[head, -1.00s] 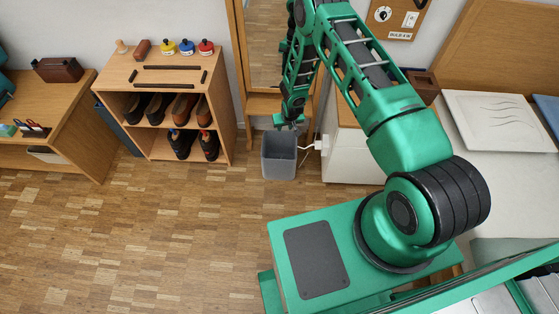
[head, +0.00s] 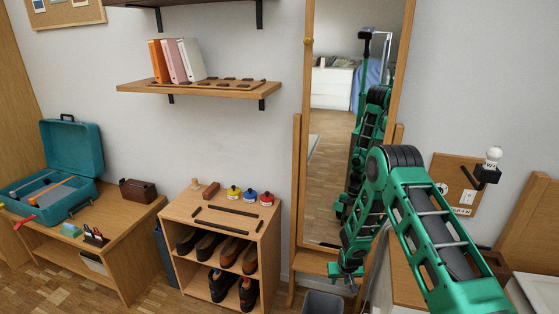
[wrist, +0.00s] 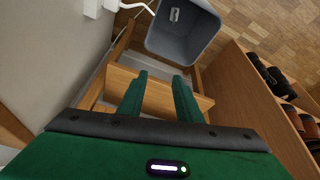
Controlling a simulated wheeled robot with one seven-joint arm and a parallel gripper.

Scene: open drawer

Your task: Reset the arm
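My green arm reaches forward from the right in the head view and bends down in front of the tall mirror (head: 330,170). My gripper (head: 345,280) hangs low near the mirror's foot, close to the grey bin (head: 322,303). In the wrist view my gripper (wrist: 160,76) has its two green fingers apart with nothing between them. Beyond the fingers is a wooden board or ledge (wrist: 155,97) at the mirror's base. The grey bin (wrist: 183,30) stands past the fingertips. I cannot tell whether the fingers touch anything.
A shoe rack (head: 222,245) with shoes stands left of the mirror. Further left a bench (head: 130,235) carries an open teal case (head: 72,155). A wall shelf (head: 200,90) holds binders. A white plug and cable (wrist: 112,5) are near the bin.

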